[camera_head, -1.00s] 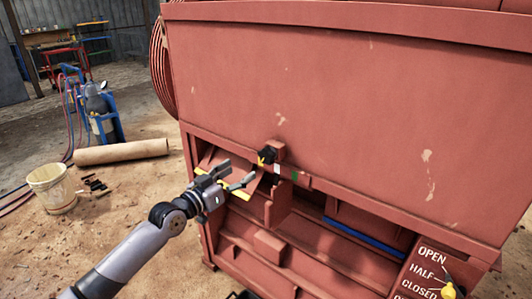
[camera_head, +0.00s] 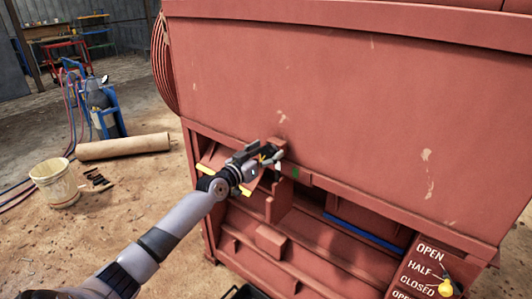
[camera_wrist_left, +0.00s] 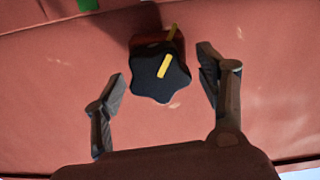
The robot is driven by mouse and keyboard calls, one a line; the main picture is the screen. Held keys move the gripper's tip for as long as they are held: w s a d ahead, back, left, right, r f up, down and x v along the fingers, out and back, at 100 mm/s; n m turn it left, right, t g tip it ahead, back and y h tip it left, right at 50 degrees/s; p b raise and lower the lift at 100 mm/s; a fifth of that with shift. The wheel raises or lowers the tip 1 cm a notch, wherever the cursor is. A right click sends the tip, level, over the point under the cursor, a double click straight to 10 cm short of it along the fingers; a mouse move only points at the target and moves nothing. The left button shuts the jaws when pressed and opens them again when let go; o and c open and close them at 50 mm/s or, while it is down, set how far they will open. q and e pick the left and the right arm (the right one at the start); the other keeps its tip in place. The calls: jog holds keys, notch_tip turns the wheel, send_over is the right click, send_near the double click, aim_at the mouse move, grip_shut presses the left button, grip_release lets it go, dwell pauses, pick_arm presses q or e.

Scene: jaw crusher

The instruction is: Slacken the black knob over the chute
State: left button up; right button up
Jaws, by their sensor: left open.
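The black knob (camera_wrist_left: 158,75) is a lobed star shape with a yellow mark, on the red crusher wall above the chute opening. In the left wrist view it sits between the two spread fingers of my left gripper (camera_wrist_left: 162,90), with a gap on each side. In the head view my left gripper (camera_head: 264,156) is at the knob and hides most of it; only a bit of yellow shows there. My left gripper is open and holds nothing. My right gripper is not in view.
A red ledge and chute recess lie below the knob. A yellow-knobbed lever (camera_head: 446,288) stands by an OPEN/HALF/CLOSED plate (camera_head: 425,268) at lower right. A bucket (camera_head: 56,183), a brown roll (camera_head: 124,146) and gas cylinders (camera_head: 98,105) are on the ground at left.

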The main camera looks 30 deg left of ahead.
pick_arm(q)
jog(key=shift+c, duration=0.2)
jog(key=c, duration=1.1)
jog(key=shift+n, duration=0.3)
jog(key=n, duration=0.3)
jog(key=shift+a+b, duration=0.1)
jog(key=shift+b, duration=0.25)
jog(key=n, duration=0.5)
jog(key=shift+a+f, duration=0.1)
jog(key=n, duration=0.3)
jog(key=shift+n, duration=0.3)
jog(key=shift+a+f+n+p, duration=0.15)
jog(key=shift+n+p, duration=0.2)
jog(key=shift+n, duration=0.8)
jog(key=shift+d+f+n+p, duration=0.1)
jog(key=shift+n+p, duration=0.25)
jog(key=shift+n, duration=0.8)
